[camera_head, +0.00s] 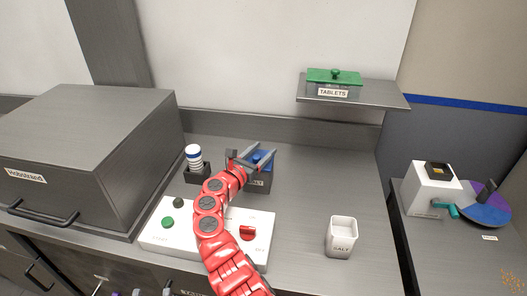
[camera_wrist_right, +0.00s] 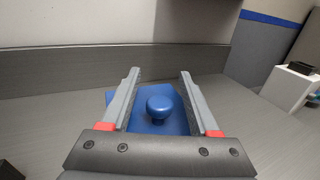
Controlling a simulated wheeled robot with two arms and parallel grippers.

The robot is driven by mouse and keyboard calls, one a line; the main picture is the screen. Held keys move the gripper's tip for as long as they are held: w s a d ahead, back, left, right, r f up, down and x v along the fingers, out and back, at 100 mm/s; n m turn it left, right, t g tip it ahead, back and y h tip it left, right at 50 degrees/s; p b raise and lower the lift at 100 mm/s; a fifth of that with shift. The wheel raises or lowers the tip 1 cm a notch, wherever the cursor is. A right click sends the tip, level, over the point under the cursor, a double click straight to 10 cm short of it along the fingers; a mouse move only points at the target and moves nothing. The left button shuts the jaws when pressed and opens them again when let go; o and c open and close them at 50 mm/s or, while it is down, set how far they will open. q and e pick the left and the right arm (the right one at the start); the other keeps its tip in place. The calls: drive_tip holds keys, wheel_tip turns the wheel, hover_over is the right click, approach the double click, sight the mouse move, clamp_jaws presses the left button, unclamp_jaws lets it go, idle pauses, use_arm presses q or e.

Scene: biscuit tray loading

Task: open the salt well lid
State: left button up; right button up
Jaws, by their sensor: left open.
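The salt well is a dark box (camera_head: 262,187) near the back of the counter, its label partly hidden by my arm. Its blue lid (camera_head: 262,158) is on top. In the right wrist view the blue lid (camera_wrist_right: 178,103) carries a round blue knob (camera_wrist_right: 160,106). My right gripper (camera_head: 258,152) is over the lid, and its fingers show in the wrist view (camera_wrist_right: 160,75). They are spread, one on each side of the knob, with gaps between. The lid looks shut. A white cup labelled SALT (camera_head: 342,251) stands at the front right. My left gripper is not visible.
A white panel (camera_head: 150,237) with a green button and a red switch lies under my right arm. A holder with a white-and-blue stack (camera_head: 195,158) stands left of the well. A grey cabinet (camera_head: 90,140) fills the left.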

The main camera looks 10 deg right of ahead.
clamp_jaws()
idle(1.3)
